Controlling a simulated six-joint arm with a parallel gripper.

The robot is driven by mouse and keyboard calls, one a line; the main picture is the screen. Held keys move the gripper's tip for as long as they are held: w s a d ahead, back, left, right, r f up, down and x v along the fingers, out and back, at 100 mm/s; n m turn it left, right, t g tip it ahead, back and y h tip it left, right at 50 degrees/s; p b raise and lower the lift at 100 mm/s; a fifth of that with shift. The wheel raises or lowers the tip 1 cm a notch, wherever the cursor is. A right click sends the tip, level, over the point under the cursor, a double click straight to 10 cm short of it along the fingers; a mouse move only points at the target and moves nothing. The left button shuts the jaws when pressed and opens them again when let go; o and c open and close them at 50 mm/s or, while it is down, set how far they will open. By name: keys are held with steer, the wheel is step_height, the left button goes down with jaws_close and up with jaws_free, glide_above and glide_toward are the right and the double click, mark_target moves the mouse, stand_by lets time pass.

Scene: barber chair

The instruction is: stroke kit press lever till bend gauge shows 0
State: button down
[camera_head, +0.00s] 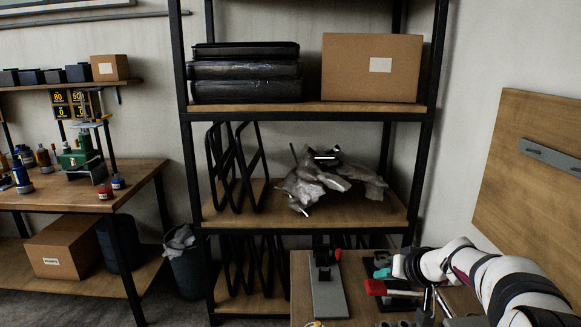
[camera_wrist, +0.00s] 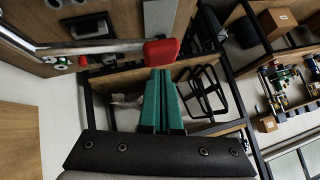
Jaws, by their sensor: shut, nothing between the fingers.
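My gripper (camera_head: 383,266) is at the right, above the front table. Its green fingers (camera_wrist: 160,76) are shut together and empty in the wrist view. Their tips are at the red lever handle (camera_wrist: 161,52); I cannot tell whether they touch it. The handle also shows in the head view (camera_head: 375,287), just below the fingers. A metal lever rod (camera_wrist: 95,47) runs left from the handle in the wrist view.
A grey plate with a dark upright (camera_head: 329,290) lies left of the handle on the front table (camera_head: 302,268). A shelf rack (camera_head: 300,112) with boxes and crumpled material stands behind. A tilted wooden panel (camera_head: 530,185) is at the right.

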step_height(320, 180, up, 6)
steer(key=d, duration=0.1)
steer(key=shift+d, duration=0.35)
steer(key=shift+f, duration=0.1)
stand_by(0.4)
steer(key=s+a+f+m+g, duration=0.15)
steer(key=s+a+g, duration=0.25)
steer(key=s+a, duration=1.05)
steer(key=s+f+m+g, duration=0.1)
steer(key=s+f, duration=0.3)
steer(key=s, duration=0.9)
steer(key=s+f+m+g+h, duration=0.1)
steer(key=s+f+g, duration=0.3)
steer(key=s, duration=0.9)
steer(key=shift+a+m, duration=0.35)
steer(key=shift+a, duration=0.05)
steer(key=c, duration=1.6)
jaws_free()
steer(key=shift+w, duration=0.15)
